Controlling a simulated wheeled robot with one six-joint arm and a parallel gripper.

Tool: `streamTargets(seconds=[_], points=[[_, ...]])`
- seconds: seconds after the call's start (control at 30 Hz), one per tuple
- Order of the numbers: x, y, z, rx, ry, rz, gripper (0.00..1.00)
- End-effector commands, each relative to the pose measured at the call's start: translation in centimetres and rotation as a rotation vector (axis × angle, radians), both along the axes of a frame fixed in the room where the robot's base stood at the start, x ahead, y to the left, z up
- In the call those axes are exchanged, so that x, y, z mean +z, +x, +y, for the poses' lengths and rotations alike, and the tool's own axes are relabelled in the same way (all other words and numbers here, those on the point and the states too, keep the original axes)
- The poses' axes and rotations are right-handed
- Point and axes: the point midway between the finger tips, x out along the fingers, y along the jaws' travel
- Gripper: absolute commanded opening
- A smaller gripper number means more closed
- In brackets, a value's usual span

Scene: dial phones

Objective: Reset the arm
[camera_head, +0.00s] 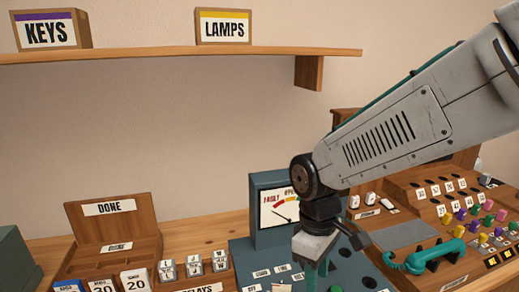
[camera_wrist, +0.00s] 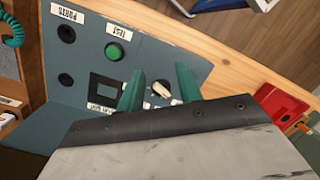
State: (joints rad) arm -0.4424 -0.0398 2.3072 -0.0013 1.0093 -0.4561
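My arm (camera_head: 405,125) reaches in from the upper right, with its wrist bent down over the blue-grey test panel (camera_head: 350,265). My gripper (camera_head: 317,272) points down at the panel, and its tips run close to the bottom edge of the head view. In the wrist view my gripper (camera_wrist: 160,86) has its two teal fingers apart. A small pale peg or lever (camera_wrist: 161,90) on the panel shows between them. I cannot tell whether the fingers touch it. The panel also has a green button (camera_wrist: 114,51) and dark round holes.
A gauge box (camera_head: 282,210) stands behind my gripper. At right is a wooden console with a teal handset (camera_head: 428,257) and coloured pegs. At left are a DONE tray (camera_head: 110,208) and numbered blocks. A red box (camera_wrist: 283,103) lies near the table edge. A shelf (camera_head: 180,53) runs above.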

Motion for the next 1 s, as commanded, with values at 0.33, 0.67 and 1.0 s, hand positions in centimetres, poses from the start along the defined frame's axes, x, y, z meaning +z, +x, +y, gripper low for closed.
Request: streamTargets(seconds=[0.33, 0.67, 1.0], points=[[6.2, -8.2, -9.8, -0.597, -0.020, -0.071, 0.35], [8.9, -13.3, -14.5, -0.867, 0.038, -0.216, 0.35], [9.6, -13.5, -15.2, -0.901, 0.050, -0.250, 0.35]])
